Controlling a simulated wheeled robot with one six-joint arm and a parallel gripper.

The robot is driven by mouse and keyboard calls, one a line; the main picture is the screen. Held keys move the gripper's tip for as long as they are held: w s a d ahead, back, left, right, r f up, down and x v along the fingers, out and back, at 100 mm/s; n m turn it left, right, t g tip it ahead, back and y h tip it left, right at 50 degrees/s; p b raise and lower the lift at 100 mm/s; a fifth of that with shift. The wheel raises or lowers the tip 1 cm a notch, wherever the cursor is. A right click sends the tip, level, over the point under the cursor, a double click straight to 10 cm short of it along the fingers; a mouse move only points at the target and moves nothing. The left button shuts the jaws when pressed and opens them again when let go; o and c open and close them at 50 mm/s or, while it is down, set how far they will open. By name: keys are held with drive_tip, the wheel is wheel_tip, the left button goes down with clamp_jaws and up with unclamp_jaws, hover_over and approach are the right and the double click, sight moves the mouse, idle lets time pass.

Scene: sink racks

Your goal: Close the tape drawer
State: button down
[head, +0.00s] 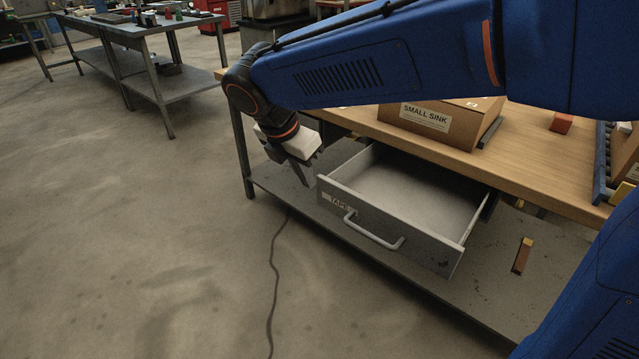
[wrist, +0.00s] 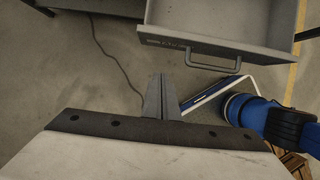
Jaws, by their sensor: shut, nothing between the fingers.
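The grey tape drawer (head: 390,225) hangs pulled out under the wooden workbench in the head view. Its front has a TAPE label (head: 339,202) and a bar handle (head: 373,231). The part of its inside that shows is empty. It also shows at the top of the wrist view (wrist: 220,25), with its handle (wrist: 212,60) facing my fingers. My gripper (head: 305,178) is shut and empty, left of the drawer's front left corner in the head view. In the wrist view the fingertips (wrist: 162,78) point toward the drawer and are apart from the handle.
A dark cable (head: 273,270) lies on the floor. The floor at left is open.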

sight(328, 190)
drive_tip(key=shift+w+d+f, duration=0.8)
drive_tip(key=shift+w+f, duration=0.2)
drive_tip(key=shift+f, duration=0.45)
drive_tip(key=shift+w+d+f, duration=0.8)
drive_tip(key=shift+w+f, duration=0.15)
drive_tip(key=shift+f, duration=0.5)
drive_tip(key=shift+w+d+f, duration=0.8)
drive_tip(key=shift+w+f, duration=0.2)
drive_tip(key=shift+f, duration=0.45)
drive_tip(key=w+d, duration=0.4)
drive_tip(key=w, duration=0.2)
drive_tip(key=w+d, duration=0.5)
drive_tip(key=w, duration=0.1)
drive_tip(key=w+d, duration=0.5)
drive_tip(key=w, duration=0.1)
drive_tip(key=shift+w+d, duration=0.25)
drive_tip(key=shift+w, duration=0.05)
drive_tip(key=shift+w+d, duration=0.4)
drive_tip(key=shift+w, duration=0.15)
drive_tip(key=shift+w+d+r, duration=0.1)
drive_tip(key=shift+w, duration=0.1)
